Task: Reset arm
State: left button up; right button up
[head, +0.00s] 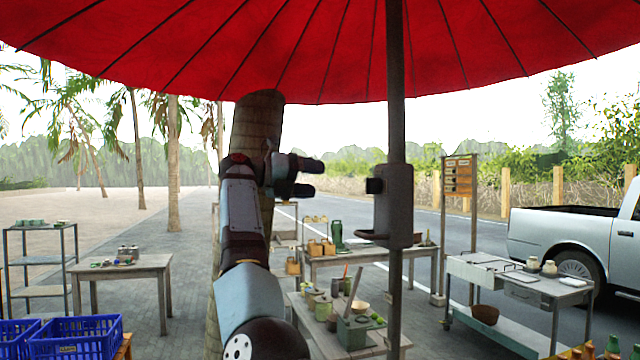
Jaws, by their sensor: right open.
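My right arm rises from the bottom centre. It bends at the top, and my right gripper (311,178) points to the right with its fingers apart and nothing between them. It is in the air, left of the dark umbrella pole (396,110) and apart from it in the picture. My left gripper is not in view.
A low table (372,350) holds jars, a bowl and a grey-green container with a stick. A wooden table (150,264) and blue crates (88,338) stand left. A metal cart (500,284) stands right. A red umbrella (320,50) spreads overhead.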

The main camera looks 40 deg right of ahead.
dwell(0.4)
